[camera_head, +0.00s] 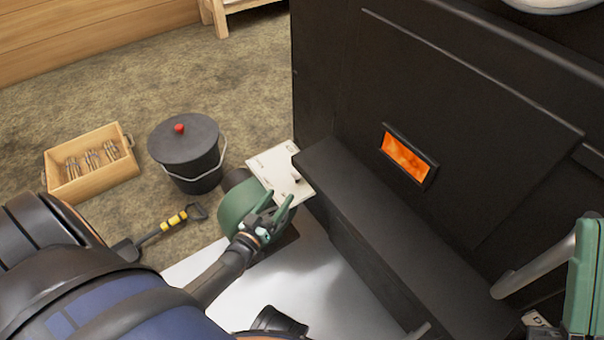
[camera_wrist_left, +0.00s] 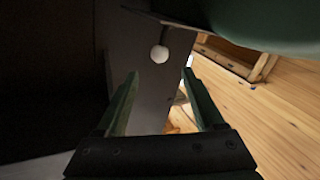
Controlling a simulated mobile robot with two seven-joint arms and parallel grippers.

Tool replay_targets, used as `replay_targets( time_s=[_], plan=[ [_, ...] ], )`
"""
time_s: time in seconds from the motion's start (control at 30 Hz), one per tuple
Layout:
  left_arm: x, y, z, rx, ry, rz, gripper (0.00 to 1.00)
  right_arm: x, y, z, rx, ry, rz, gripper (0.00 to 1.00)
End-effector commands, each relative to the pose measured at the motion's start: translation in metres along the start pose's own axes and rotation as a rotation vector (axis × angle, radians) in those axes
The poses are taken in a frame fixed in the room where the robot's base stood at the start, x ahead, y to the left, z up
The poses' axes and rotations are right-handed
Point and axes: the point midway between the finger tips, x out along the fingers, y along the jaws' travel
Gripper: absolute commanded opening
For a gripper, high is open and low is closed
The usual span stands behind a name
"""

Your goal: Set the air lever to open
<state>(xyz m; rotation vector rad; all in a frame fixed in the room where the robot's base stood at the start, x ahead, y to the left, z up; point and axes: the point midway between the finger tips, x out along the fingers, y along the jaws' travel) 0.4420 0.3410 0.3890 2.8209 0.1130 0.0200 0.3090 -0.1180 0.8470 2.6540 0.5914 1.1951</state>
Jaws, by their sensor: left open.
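The air lever shows in the left wrist view as a pale round knob (camera_wrist_left: 159,54) on a short dark rod, ahead of and between the finger lines. In the head view a white marked plate (camera_head: 272,166) sits at the firebox's left corner, with a small pale knob (camera_head: 296,177) at its right edge. My left gripper (camera_head: 279,206) is open and empty just in front of the plate; it also shows in the left wrist view (camera_wrist_left: 160,72). The knob looks apart from the fingers. The lettering is too small to read. A green part of mine (camera_head: 584,275), seemingly the right gripper, is cut off at the right edge.
The black evaporator (camera_head: 350,95) with a glowing window (camera_head: 406,157) fills the right, its ledge (camera_head: 365,235) close beside my left gripper. A lidded black bucket (camera_head: 186,140), a wooden crate (camera_head: 92,180) and a yellow-banded shovel (camera_head: 172,221) stand or lie to the left.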

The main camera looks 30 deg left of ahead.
Motion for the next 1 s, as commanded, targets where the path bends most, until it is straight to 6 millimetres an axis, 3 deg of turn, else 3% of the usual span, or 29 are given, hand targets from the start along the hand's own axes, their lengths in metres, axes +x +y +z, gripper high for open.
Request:
replay_targets(
  time_s=[0.3, 0.5, 0.93, 1.0],
  plan=[
    [0.067, -0.001, 0.003, 0.002, 0.003, 0.001, 0.70, -0.020, -0.013, 0.023, -0.016, -0.019, -0.009, 0.00],
    [0.096, 0.000, 0.002, 0.001, 0.001, 0.001, 0.70, -0.028, -0.018, 0.033, -0.024, -0.028, -0.015, 0.00],
    [0.107, 0.000, 0.000, 0.001, -0.002, 0.000, 0.70, -0.030, -0.020, 0.035, -0.029, -0.032, -0.019, 0.00],
    [0.106, 0.000, 0.000, 0.001, -0.002, 0.000, 0.64, -0.030, -0.020, 0.035, -0.028, -0.032, -0.018, 0.00]
  ],
)
